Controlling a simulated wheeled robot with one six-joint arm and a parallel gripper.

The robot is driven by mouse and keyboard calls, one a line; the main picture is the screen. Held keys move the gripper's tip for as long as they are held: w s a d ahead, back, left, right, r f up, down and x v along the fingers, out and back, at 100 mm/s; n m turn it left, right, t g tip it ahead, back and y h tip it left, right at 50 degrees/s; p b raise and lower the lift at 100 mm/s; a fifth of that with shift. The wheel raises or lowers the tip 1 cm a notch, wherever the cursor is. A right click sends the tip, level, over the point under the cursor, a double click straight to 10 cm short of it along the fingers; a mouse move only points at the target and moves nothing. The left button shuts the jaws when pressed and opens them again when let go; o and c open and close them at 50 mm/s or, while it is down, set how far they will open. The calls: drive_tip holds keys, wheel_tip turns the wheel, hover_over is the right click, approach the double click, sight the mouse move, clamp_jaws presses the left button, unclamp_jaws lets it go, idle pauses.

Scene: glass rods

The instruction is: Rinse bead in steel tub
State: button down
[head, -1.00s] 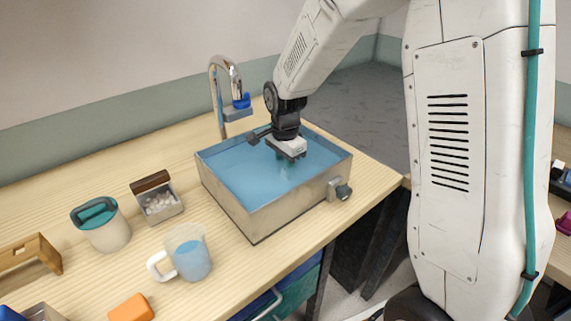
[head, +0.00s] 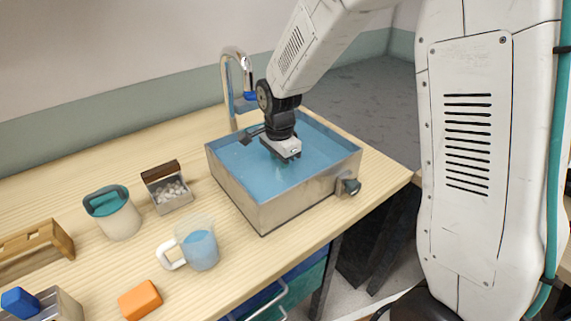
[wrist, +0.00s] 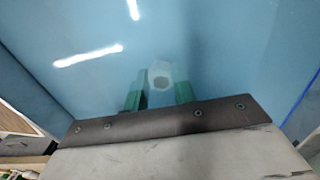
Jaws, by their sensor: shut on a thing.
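The steel tub (head: 308,198) stands on the wooden counter and holds blue water (head: 250,168). My gripper (head: 285,158) points down into the tub, at the water near its middle; its fingertips are hard to make out in the head view. In the wrist view its green fingers (wrist: 158,97) reach toward the water and are shut on a small pale, faceted bead (wrist: 161,83) at their tips. The bead cannot be seen in the head view. I cannot tell how deep it sits in the water.
A faucet (head: 228,90) rises behind the tub, and a knob (head: 349,187) juts from its right side. To the left stand a measuring jug (head: 201,250), a lidded jar (head: 118,220), a box of white pieces (head: 172,192) and an orange block (head: 140,299).

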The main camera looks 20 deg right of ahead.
drive_tip(key=shift+w+d, duration=0.25)
drive_tip(key=shift+d, duration=0.55)
drive_tip(key=shift+w+d, duration=0.25)
drive_tip(key=shift+d, duration=0.5)
drive_tip(key=shift+w+d, duration=0.25)
drive_tip(key=shift+d, duration=0.55)
wheel_tip(320, 180, up, 11)
idle(1.3)
idle(0.4)
wheel_tip(320, 180, up, 5)
idle(0.5)
